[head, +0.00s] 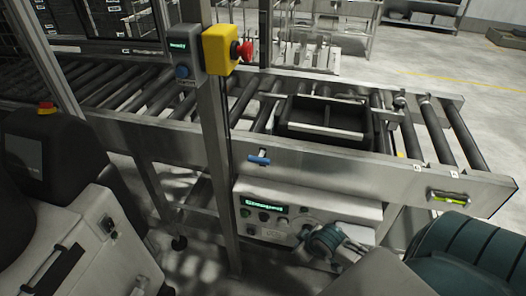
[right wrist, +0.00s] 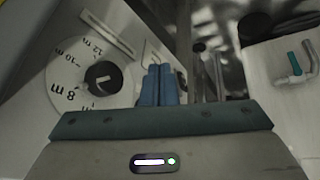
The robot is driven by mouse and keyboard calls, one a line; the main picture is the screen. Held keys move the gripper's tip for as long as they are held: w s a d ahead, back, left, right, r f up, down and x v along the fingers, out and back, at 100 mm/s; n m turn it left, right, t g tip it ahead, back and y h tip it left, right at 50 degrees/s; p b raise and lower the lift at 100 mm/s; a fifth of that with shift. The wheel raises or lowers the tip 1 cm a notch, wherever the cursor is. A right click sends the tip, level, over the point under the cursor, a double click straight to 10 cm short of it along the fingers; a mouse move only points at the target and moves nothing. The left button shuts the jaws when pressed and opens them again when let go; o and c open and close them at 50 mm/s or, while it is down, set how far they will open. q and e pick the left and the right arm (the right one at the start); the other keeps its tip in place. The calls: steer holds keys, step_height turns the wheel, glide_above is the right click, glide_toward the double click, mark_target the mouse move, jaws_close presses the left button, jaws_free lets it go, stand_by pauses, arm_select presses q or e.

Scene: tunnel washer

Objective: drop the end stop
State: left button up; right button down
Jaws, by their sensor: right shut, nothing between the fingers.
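In the head view a metal crosspiece (head: 385,115) with small upright fittings sits just right of the black bin on the rollers; it looks like the end stop, but I cannot tell its exact state. A blue-handled lever (head: 259,159) is on the conveyor's side rail. My right gripper (head: 328,240) is low, in front of the control panel (head: 262,215). In the right wrist view its blue fingers (right wrist: 160,86) are together and empty, beside a round dial (right wrist: 92,80) with a black knob, apparently not gripping it. My left gripper is not in view.
The black divided bin (head: 322,134) sits on the roller conveyor (head: 130,92). A post carries a yellow box with a red button (head: 244,50) and stands before the conveyor. A bent, teal-tipped handle (right wrist: 294,64) shows at right in the right wrist view.

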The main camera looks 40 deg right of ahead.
steer(key=a+r+n+t+y+p, duration=0.1)
steer(key=a+r+n, duration=0.15)
steer(key=r, duration=0.75)
steer(key=a+r+n+y+p, duration=0.1)
steer(key=a+r+n, duration=0.15)
steer(key=r, duration=0.75)
steer(key=w+d+r+y, duration=0.1)
steer(key=w+d+r, duration=0.2)
steer(key=w+r, duration=0.3)
steer(key=w+d+r+n+t+y, duration=0.1)
steer(key=w+d+r, duration=0.2)
steer(key=r, duration=0.9)
steer(key=w, duration=0.3)
steer(key=shift+w+d+n, duration=0.15)
steer(key=shift+n, duration=0.15)
steer(key=b, duration=0.4)
glide_toward(254, 157)
steer(key=shift+w+a, duration=1.25)
steer(key=shift+w, duration=0.15)
steer(key=f, duration=0.4)
steer(key=shift+w+d+f+p, duration=0.15)
steer(key=shift+d+f+p, duration=0.05)
steer(key=shift+d+p, duration=0.15)
